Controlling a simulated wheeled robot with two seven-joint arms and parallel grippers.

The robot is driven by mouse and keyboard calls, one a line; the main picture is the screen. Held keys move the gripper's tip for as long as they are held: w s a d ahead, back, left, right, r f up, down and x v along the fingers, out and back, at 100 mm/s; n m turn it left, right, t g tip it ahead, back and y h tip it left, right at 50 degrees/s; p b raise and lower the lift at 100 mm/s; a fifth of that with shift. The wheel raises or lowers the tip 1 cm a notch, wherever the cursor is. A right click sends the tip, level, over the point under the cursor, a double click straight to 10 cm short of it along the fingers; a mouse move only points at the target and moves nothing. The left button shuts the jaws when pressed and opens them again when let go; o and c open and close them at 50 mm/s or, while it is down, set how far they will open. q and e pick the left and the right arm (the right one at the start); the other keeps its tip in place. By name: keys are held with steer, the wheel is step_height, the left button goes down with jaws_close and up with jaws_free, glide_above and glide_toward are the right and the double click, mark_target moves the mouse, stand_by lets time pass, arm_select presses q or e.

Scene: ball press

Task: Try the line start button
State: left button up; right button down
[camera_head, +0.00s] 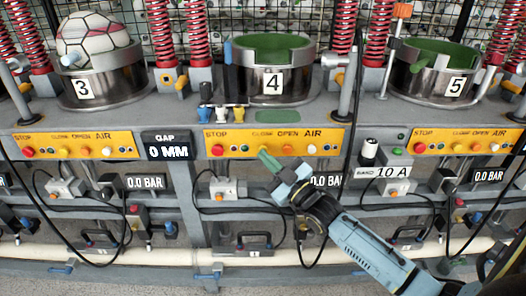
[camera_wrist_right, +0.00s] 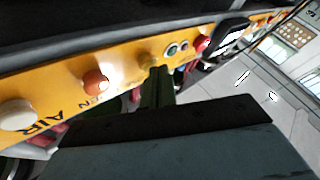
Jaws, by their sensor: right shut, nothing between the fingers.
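Under station 4, a yellow panel (camera_head: 226,136) carries a red STOP button (camera_head: 217,150), two small round parts, a yellow CLOSE button, an orange OPEN button (camera_head: 287,149) and a white AIR button (camera_head: 311,149). My right gripper (camera_head: 269,161) is shut and empty, its green fingertips just below the CLOSE button. In the right wrist view the fingertips (camera_wrist_right: 157,88) point at the yellow button (camera_wrist_right: 148,60); I cannot tell whether they touch it. No button is readably labelled line start; a small green button (camera_head: 398,151) sits right of this panel. My left gripper is not in view.
Station 3 holds a red-and-white ball (camera_head: 92,38) in a metal cup. The cups of station 4 (camera_head: 272,85) and station 5 (camera_head: 440,80) show green insides. A black knob (camera_head: 369,150) stands above a 10 A label. Cables hang below the panels.

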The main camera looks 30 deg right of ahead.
steer(key=shift+w+d, duration=0.1)
steer(key=shift+w, duration=0.05)
stand_by(0.4)
steer(key=shift+s+a+p, duration=0.45)
steer(key=shift+s+p, duration=0.2)
steer(key=shift+s, duration=0.15)
